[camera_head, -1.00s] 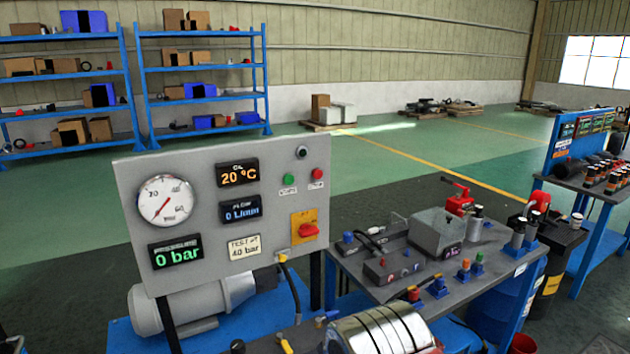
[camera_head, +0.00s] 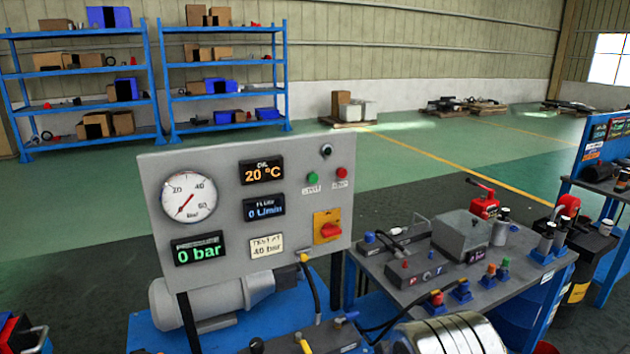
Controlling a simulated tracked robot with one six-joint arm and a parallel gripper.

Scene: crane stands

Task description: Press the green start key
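The green start key (camera_head: 312,178) is a small round button on the upper right of a grey control panel (camera_head: 220,158), with a small label under it. A red button (camera_head: 341,172) sits just to its right, and a black knob (camera_head: 326,150) is above them. A red switch on an orange plate (camera_head: 328,228) is below. A dial gauge (camera_head: 189,198) and displays reading 20 °C (camera_head: 262,170), 0 L/min (camera_head: 264,208) and 0 bar (camera_head: 198,249) fill the left and middle. My gripper is not in view.
A grey motor (camera_head: 215,298) stands on a blue base below the panel. A bench (camera_head: 400,292) with a grey box (camera_head: 462,235), valves and a red clamp (camera_head: 484,203) is to the right. Blue shelves (camera_head: 158,75) stand far back; green floor between is clear.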

